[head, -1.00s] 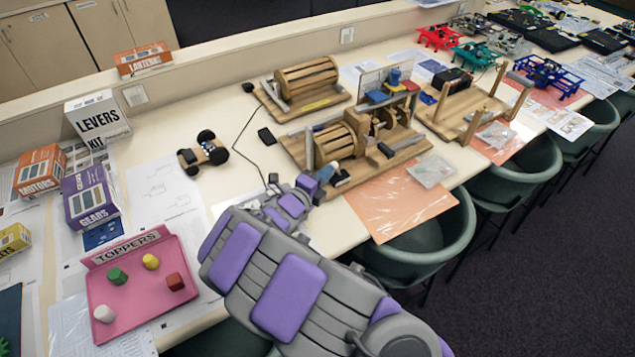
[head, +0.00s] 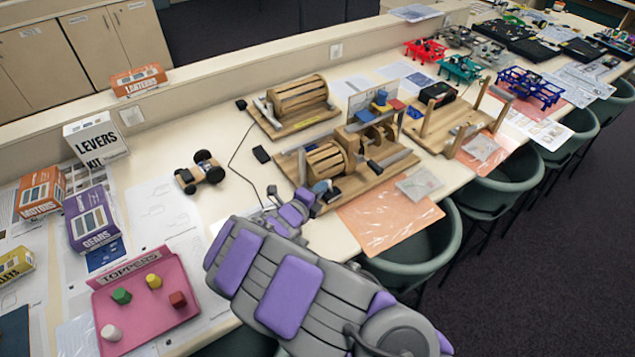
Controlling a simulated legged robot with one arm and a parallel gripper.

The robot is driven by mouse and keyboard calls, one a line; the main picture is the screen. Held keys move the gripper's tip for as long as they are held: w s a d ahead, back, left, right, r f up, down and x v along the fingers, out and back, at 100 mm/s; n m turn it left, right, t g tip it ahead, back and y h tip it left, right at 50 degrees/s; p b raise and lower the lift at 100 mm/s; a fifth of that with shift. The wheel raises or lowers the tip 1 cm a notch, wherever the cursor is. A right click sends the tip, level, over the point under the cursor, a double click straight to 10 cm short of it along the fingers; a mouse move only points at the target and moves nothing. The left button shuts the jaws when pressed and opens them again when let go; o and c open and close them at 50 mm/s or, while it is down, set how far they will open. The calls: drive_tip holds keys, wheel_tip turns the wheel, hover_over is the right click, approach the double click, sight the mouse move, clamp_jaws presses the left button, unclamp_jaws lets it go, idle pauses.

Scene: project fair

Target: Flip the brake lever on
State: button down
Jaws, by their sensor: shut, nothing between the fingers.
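A wooden drum machine (head: 372,184) stands on the near part of the table, with a slatted drum (head: 328,160) and a grey upright post at its left end. My gripper (head: 318,190) is at the front left corner of this machine, its fingers shut with nothing held. A small dark and blue piece (head: 333,196) lies right at the fingertips; whether they touch it is not clear. A black handle (head: 374,166) sticks out at the machine's front right. I cannot tell for sure which part is the brake lever. My arm hides the table edge below the gripper.
A second drum machine (head: 297,102) stands behind, and a wooden frame (head: 455,126) to the right. A small wheeled car (head: 199,172), a pink toppers tray (head: 150,333) and kit boxes (head: 95,137) are left. Chairs (head: 430,248) line the front edge.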

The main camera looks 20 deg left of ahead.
drive_tip(key=w+d+r+g+y+p, duration=0.1)
drive_tip(key=g+p, duration=0.1)
drive_tip(key=p, duration=0.3)
drive_tip(key=w+d+r+m+g+y+p, duration=0.1)
drive_tip(key=g+p, duration=0.1)
drive_tip(key=p, duration=0.3)
drive_tip(key=shift+w+d+r+m+g, duration=0.2)
drive_tip(key=shift+w+r+m+g, duration=0.1)
drive_tip(key=shift+w, duration=0.1)
drive_tip(key=p, duration=0.1)
drive_tip(key=g+y+p, duration=0.1)
drive_tip(key=shift+w+d+p, duration=0.25)
drive_tip(key=shift+w+p, duration=0.1)
drive_tip(key=shift+w, duration=0.05)
drive_tip(key=shift+s+a+f+b, duration=0.1)
drive_tip(key=shift+f+b, duration=0.25)
drive_tip(key=shift+b, duration=0.1)
drive_tip(key=shift+r, duration=0.1)
drive_tip(key=shift+r+p, duration=0.75)
drive_tip(key=shift+p, duration=0.15)
